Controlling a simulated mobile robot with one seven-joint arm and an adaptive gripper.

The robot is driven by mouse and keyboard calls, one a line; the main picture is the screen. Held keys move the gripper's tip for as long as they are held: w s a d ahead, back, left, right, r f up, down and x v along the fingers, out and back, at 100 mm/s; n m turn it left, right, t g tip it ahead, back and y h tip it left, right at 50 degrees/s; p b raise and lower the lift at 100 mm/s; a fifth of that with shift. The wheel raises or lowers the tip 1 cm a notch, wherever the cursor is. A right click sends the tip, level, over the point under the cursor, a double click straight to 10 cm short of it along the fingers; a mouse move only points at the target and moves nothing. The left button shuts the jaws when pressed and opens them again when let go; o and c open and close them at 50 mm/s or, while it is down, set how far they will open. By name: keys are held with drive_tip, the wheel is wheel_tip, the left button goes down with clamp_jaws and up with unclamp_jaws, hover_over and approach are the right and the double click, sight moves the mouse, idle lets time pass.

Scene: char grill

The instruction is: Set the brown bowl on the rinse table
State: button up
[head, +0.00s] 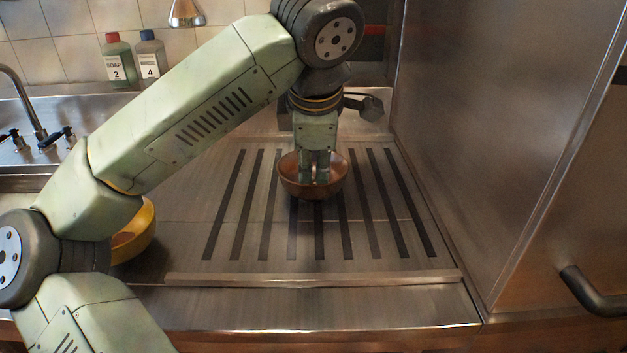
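The brown bowl (290,183) is upright over the slotted steel surface of the rinse table (225,268), near the middle of its dark slots. I cannot tell whether its base touches the surface or hangs just above it. My gripper (314,180) points straight down, with its fingers reaching into the bowl's opening. The fingers look close together, but their tips are partly lost against the bowl's inside, and I cannot tell whether they grip its wall.
A yellow bowl (147,232) sits at the left, partly behind my arm. A sink tap (30,105) and the soap bottles (118,62) and (150,58) stand at the back left. A tall steel panel (480,130) bounds the right side. Slotted surface around the brown bowl is clear.

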drive_tip(key=shift+v, duration=2.1)
